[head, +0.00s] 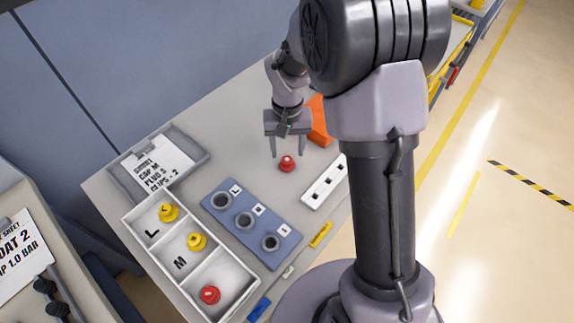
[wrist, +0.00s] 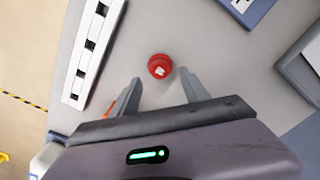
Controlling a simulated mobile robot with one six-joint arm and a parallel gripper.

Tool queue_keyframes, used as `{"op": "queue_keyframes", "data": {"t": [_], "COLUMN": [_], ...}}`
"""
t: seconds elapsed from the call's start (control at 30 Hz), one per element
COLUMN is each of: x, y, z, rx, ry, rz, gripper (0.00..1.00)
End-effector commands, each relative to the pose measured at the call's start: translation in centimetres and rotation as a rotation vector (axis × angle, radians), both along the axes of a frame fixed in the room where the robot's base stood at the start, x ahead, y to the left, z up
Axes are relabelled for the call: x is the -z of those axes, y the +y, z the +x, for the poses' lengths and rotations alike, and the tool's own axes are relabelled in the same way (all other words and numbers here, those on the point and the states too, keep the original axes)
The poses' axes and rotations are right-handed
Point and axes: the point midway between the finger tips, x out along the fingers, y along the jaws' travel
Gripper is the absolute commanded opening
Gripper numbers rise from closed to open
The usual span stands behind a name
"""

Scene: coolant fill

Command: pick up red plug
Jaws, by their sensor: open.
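A red plug (head: 287,163) stands alone on the grey tabletop, to the left of a white slotted strip. In the wrist view the red plug (wrist: 160,66) lies just past the fingertips, roughly centred between them. My gripper (head: 288,148) is open and empty above and a little behind the plug in the head view. In the wrist view both fingers of my gripper (wrist: 159,78) are spread apart, with the plug not between their pads. Another red plug (head: 210,295) sits in the front compartment of the white tray (head: 183,261).
Yellow caps (head: 168,212) sit in the tray's L and M compartments. A blue block with several holes (head: 216,221) lies between tray and plug. The white slotted strip (head: 325,182) and an orange piece (head: 319,122) are close on the right. A label holder (head: 158,164) is at left.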

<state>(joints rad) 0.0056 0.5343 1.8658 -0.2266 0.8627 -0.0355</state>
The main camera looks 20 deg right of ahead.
Motion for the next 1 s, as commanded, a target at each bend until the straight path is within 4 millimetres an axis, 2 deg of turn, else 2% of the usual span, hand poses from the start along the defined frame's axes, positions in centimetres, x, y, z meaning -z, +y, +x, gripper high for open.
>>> {"op": "queue_keyframes", "data": {"t": [0.1,0.2,0.4,0.67,0.7,1.0], "x": [2.8,4.5,4.3,4.3,4.3,3.6], "y": [0.3,0.3,0.3,0.3,0.3,0.3], "z": [-0.8,-0.8,-0.8,-0.8,-0.8,-0.8], "rx": [0.000,0.000,0.000,0.000,0.000,0.000], "ry": [0.002,0.002,0.000,0.000,0.000,0.000], "rz": [-0.001,0.000,0.000,0.000,0.000,0.000], "gripper": [0.54,0.54,0.54,0.03,0.00,0.00]}}
